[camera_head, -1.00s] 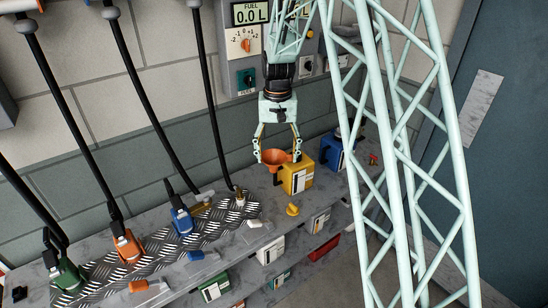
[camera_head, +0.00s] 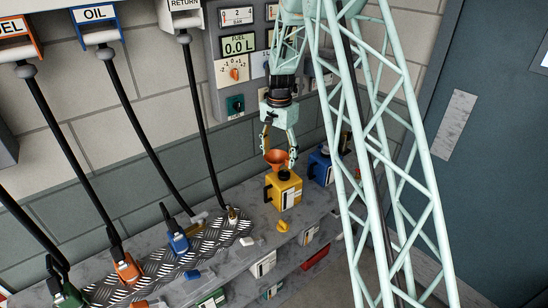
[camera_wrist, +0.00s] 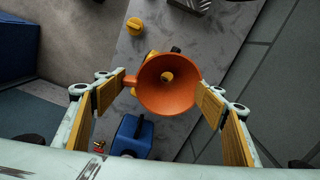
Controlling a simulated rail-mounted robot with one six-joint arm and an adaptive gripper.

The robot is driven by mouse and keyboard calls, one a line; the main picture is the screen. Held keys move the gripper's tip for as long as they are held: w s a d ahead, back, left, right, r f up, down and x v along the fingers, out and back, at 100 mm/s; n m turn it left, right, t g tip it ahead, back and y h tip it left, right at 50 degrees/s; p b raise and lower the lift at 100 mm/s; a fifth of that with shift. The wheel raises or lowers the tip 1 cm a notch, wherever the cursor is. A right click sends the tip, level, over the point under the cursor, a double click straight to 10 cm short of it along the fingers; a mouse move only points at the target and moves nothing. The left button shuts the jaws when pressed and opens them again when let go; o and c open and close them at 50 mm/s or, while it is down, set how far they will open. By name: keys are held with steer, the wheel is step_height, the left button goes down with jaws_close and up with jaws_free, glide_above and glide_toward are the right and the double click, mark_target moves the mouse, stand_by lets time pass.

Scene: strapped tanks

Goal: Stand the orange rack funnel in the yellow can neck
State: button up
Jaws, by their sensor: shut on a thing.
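The orange funnel (camera_head: 276,156) is held wide mouth up between the fingers of my gripper (camera_head: 279,160). The yellow can (camera_head: 285,191) stands on the bench directly below it, with a black handle on its left side. The funnel's lower end is at the can's top; I cannot tell whether the spout is inside the neck or just above it. In the wrist view, the funnel (camera_wrist: 150,98) sits between both fingertips (camera_wrist: 166,90), and a yellow spot shows through its spout hole. The funnel hides most of the can there.
A blue can (camera_head: 319,168) stands close to the right of the yellow can. A yellow cap (camera_head: 283,226) lies on the bench in front. Hoses with nozzles, such as the blue nozzle (camera_head: 177,240), rest on the checker plate to the left. The wall panel (camera_head: 235,75) is behind.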

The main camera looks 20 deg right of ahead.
mark_target(284, 156)
steer(key=d+m+p, duration=0.1)
steer(key=d+r, duration=0.1)
steer(key=w+d+m+p, duration=0.1)
steer(key=shift+w+d+r+m+p, duration=0.1)
steer(key=shift+r+m+p, duration=0.15)
steer(key=shift+m+p, duration=0.1)
steer(key=shift+w+d+m+p, duration=0.2)
steer(key=shift+d+m+p, duration=0.25)
steer(key=shift+d+m, duration=0.15)
steer(key=shift+f+b, duration=1.8)
steer(key=shift+f, duration=1)
steer(key=shift+f+b, duration=1.2)
steer(key=shift+f, duration=0.15)
stand_by(2.0)
steer(key=o, duration=1)
steer(key=shift+c, duration=0.2)
